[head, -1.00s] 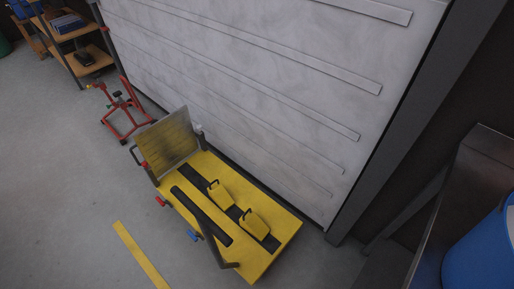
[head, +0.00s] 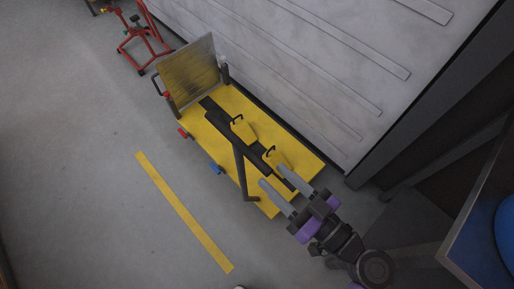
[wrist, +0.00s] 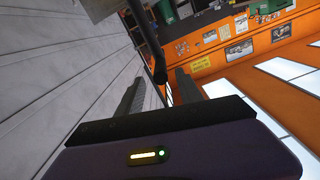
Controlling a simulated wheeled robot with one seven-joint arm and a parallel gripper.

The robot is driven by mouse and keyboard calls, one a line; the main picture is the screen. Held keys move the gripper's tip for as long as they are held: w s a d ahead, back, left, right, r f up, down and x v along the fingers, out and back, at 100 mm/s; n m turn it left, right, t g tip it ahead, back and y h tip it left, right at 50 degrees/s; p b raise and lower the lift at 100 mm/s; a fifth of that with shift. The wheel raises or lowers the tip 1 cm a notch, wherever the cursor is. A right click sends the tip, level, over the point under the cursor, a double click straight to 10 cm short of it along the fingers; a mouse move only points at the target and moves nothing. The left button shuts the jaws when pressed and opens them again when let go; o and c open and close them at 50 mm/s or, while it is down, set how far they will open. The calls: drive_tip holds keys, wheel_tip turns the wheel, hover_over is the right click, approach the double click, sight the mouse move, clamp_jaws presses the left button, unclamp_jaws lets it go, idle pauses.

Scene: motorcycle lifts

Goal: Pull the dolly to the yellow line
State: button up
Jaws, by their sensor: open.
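The yellow dolly (head: 300,163) stands beside the pale ribbed wall, with an upright plate at its far end. Its black handle bar (head: 226,129) runs above the deck on a dark post (head: 243,178) at the near side. The yellow line (head: 185,213) is on the floor to the left, apart from the dolly. My gripper (head: 273,176) is open and empty over the dolly's near end, its fingers pointing at the handle bar. In the wrist view, a dark bar (wrist: 154,45) ends just ahead of and between the open fingers (wrist: 157,90); contact cannot be told.
The pale wall (head: 330,70) closes off the dolly's far side. A red stand (head: 140,38) is at the upper left. A dark-edged bench (head: 478,225) and a blue drum (head: 507,235) are at the right. Grey floor around the line is clear.

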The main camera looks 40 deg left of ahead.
sight(241, 145)
drive_tip(key=a, duration=0.5)
drive_tip(key=a+p, duration=0.1)
drive_tip(key=a, duration=0.2)
drive_tip(key=shift+w+a, duration=0.25)
drive_tip(key=shift+w, duration=0.05)
drive_tip(key=shift+r, duration=0.1)
clamp_jaws()
drive_tip(key=shift+d, duration=0.1)
idle(0.9)
